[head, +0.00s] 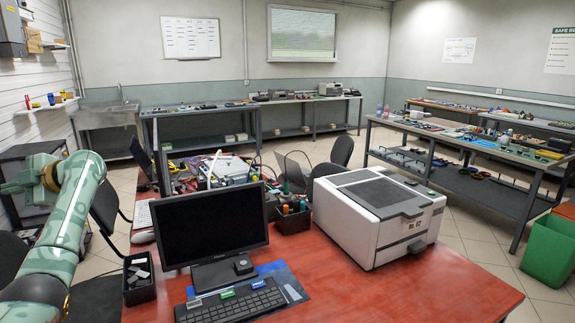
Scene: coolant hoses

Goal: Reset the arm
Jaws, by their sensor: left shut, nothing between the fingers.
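My left arm, pale green with a mottled pattern, rises from the lower left corner of the head view and bends at its upper end. My left gripper (8,188) points to the left at the picture's left edge. It is shut and empty, raised in front of the dark shelf unit and apart from the red table. Its fingertips are small and hard to make out. My right arm and right gripper are not in view.
The red table (440,287) carries a black monitor (212,228), a keyboard (230,303), a black tray (139,292) and a white box-shaped machine (379,215). Black chairs (108,208) stand near my left arm. A green bin (549,250) stands at right. The table's front right is clear.

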